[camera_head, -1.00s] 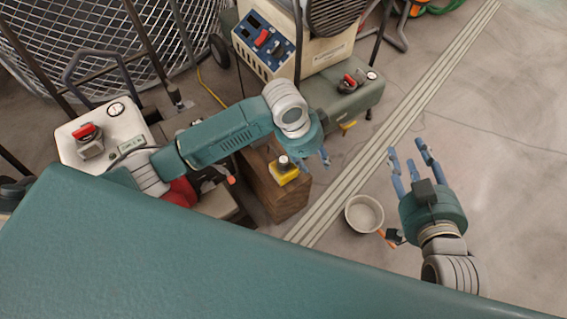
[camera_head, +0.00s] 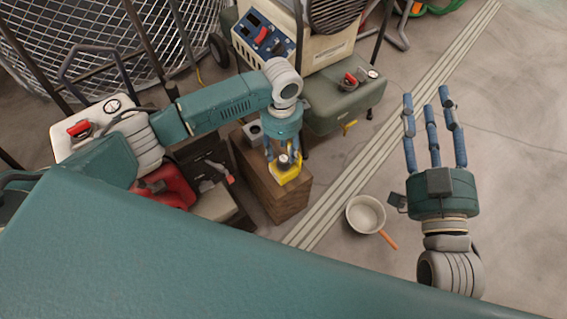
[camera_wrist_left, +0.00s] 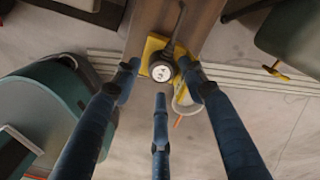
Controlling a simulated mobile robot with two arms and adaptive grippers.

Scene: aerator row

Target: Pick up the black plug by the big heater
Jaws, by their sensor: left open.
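A black plug (camera_wrist_left: 162,66) with a pale round face stands on a yellow piece (camera_wrist_left: 152,48) on a wooden block, its dark cord running up in the left wrist view. In the head view the plug (camera_head: 284,160) shows partly between my fingers, above the yellow piece (camera_head: 287,177). My left gripper (camera_head: 284,158) is open, with its fingers spread around the plug; in the left wrist view two fingertips are beside it and the third is below it. I cannot tell whether they touch it. My right gripper (camera_head: 433,108) is open and empty over the floor at right.
The wooden block (camera_head: 290,203) stands before a cream machine (camera_head: 325,45) with a blue panel and a green tank (camera_head: 345,105). A red container (camera_head: 165,187) is left of it. A white pan (camera_head: 365,213) with an orange handle lies on the floor. Floor at right is clear.

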